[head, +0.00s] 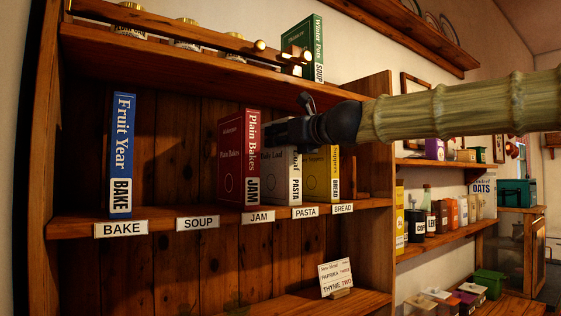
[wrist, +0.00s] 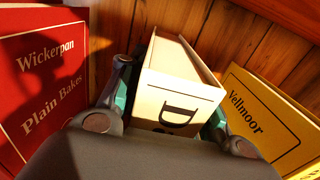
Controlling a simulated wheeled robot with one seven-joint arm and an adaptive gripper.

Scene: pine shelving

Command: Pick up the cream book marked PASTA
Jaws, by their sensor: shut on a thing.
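The cream book marked PASTA (head: 295,178) stands on the middle shelf above the PASTA label, between a red book and a yellow book. In the wrist view my gripper (wrist: 168,108) has a finger on each side of the book.
The red JAM book (head: 252,160) stands close left and the yellow BREAD book (head: 334,175) close right. The blue BAKE book (head: 122,155) is at far left; the shelf above the SOUP label (head: 198,222) is empty. A green SOUP book (head: 318,50) stands on the upper shelf.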

